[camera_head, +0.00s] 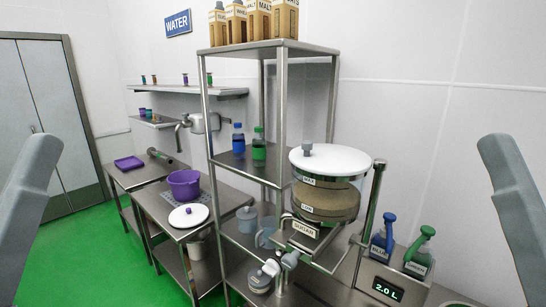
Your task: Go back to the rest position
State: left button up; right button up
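Grey parts of my two arms stand at the left and right edges of the head view. Both of my grippers are out of the picture, so I cannot see their fingers or anything in them. Neither visible arm part appears to touch the shelving or the vessel in front of me.
A steel shelf rack (281,46) stands in the middle, beside a lidded vessel (326,203) marked SUGAR. Blue (383,236) and green (419,252) handled containers stand at the right near a 2.0 L display (387,288). A purple bowl (184,186) sits on a steel table (222,204). Green floor is free at left.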

pick_arm(q)
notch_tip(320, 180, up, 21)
jog(key=p, duration=1.6)
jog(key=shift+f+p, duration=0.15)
jog(key=shift+p, duration=0.25)
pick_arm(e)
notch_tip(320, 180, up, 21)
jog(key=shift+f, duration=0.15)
